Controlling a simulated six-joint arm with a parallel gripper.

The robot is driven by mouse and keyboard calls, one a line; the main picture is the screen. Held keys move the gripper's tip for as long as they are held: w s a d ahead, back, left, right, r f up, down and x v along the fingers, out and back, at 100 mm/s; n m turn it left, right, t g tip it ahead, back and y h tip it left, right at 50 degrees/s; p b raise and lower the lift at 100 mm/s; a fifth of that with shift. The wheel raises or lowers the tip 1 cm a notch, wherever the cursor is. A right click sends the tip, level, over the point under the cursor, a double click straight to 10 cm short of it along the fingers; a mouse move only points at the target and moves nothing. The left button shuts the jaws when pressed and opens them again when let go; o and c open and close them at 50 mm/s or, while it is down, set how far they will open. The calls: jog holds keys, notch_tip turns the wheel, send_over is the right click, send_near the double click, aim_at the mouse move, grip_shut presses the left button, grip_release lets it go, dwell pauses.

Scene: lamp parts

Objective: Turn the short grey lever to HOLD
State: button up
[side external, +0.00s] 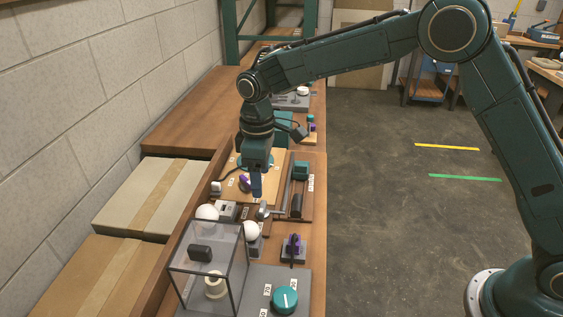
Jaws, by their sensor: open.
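My gripper (256,187) points down over the middle of the bench, just above a small grey lever-like part (264,209). This part looks like the short grey lever; its exact setting is too small to tell. The gap between fingertip and lever is hard to judge, and I see no clear contact. The jaws look empty. I cannot read a HOLD label; small white labels (232,182) on the wooden board are too small to read.
A clear box (208,270) holding parts stands in front. A teal dial (285,299) sits on a grey panel at front right, with a purple-topped switch (293,246) behind it. White globes (251,231) stand near the lever. Cardboard boxes (150,195) lie left.

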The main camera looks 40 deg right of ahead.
aim_at(262, 206)
notch_tip(262, 206, down, 8)
jog(key=shift+f, duration=0.25)
dwell(0.4)
jog(key=c, duration=1)
